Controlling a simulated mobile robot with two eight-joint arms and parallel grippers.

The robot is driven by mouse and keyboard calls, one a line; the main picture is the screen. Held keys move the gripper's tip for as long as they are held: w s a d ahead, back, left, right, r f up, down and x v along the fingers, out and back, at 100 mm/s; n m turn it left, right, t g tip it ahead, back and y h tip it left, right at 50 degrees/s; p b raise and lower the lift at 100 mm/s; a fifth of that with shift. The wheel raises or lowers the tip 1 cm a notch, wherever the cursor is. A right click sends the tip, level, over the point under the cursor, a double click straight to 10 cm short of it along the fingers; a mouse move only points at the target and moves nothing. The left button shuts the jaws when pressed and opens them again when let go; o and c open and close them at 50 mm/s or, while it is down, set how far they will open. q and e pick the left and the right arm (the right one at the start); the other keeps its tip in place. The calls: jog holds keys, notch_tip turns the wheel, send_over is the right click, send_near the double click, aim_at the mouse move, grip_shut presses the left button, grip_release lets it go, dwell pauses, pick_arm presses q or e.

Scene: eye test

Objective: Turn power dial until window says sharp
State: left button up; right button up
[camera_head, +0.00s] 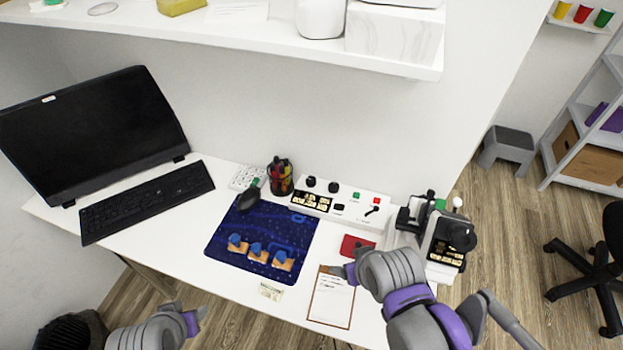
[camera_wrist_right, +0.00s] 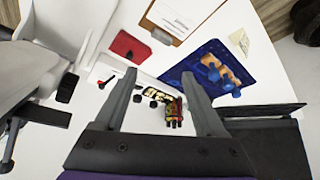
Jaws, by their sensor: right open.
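A black-and-white instrument (camera_head: 446,238) stands at the right end of the desk. It has a big round black dial (camera_head: 461,236) on its side and a dark window with pale lettering (camera_head: 446,256), too small to read. A white console (camera_head: 345,201) at the back has black knobs, buttons and another lettered window (camera_head: 311,201). I cannot tell which dial is the power dial. My right gripper (camera_head: 343,271) is open and empty above the desk, left of the instrument; its spread fingers show in the right wrist view (camera_wrist_right: 160,80). My left gripper (camera_head: 197,318) is off the desk's front edge, its jaws unclear.
A red case (camera_head: 357,246) and a clipboard (camera_head: 331,299) lie near my right gripper. A blue mat (camera_head: 225,250) holds several orange-and-blue pieces. A pen cup (camera_head: 280,177), keyboard (camera_head: 148,202) and monitor (camera_head: 95,130) stand further left. A shelf (camera_head: 250,38) overhangs the back.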

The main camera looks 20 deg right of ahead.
jog(key=w+r, duration=0.4)
jog(key=w, duration=1.1)
jog(key=n, duration=0.1)
send_near(311, 180)
jog(key=shift+g, duration=0.4)
jog(key=x, duration=0.8)
jog(key=shift+w+d+f, duration=0.1)
jog(key=shift+w+f, duration=0.1)
jog(key=shift+w, duration=0.3)
grip_shut()
